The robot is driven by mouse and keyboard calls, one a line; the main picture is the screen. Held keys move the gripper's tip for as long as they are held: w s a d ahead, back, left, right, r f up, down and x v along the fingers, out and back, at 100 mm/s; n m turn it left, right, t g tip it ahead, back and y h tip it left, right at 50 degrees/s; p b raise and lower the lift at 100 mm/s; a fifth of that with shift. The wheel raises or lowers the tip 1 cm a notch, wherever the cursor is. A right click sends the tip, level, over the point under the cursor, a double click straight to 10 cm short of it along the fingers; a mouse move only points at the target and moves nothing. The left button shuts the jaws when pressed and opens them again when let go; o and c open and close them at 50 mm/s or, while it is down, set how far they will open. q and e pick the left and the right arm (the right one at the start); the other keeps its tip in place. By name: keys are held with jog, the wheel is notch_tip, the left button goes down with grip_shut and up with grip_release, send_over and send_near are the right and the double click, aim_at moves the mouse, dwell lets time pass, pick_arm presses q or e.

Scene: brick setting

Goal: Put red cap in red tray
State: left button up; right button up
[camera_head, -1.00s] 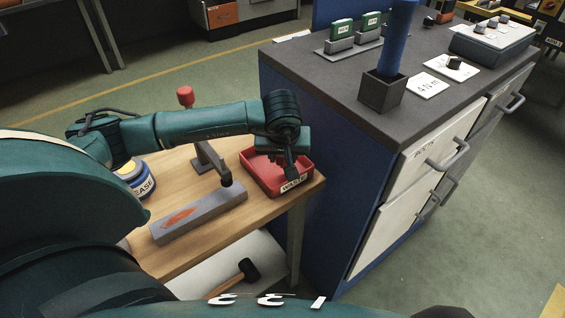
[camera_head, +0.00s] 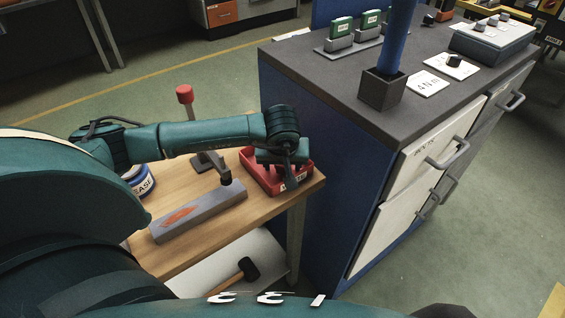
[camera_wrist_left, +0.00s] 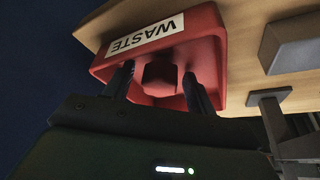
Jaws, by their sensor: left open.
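The red tray (camera_head: 251,174), with a white "WASTE" label, sits at the right corner of the wooden bench; it also shows in the left wrist view (camera_wrist_left: 207,48). My left gripper (camera_head: 290,183) reaches down at the tray and covers part of it and its label. In the left wrist view its two fingers (camera_wrist_left: 158,74) are open and apart. A small dark red block-like piece (camera_wrist_left: 159,77), which seems to be the red cap, lies in the tray between the fingertips. I cannot tell whether they touch it. My right gripper is not in view.
A grey block with an orange mark (camera_head: 200,212), a stand (camera_head: 212,163) and a grease tin (camera_head: 139,180) are on the bench. A blue cabinet (camera_head: 320,165) with a dark top stands close on the right. A mallet (camera_head: 247,270) lies on the lower shelf.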

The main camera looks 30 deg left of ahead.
pick_arm(q)
jog(key=shift+r, duration=0.2)
jog(key=v, duration=1.2)
jog(key=shift+s+d+f, duration=0.1)
jog(key=shift+s, duration=0.05)
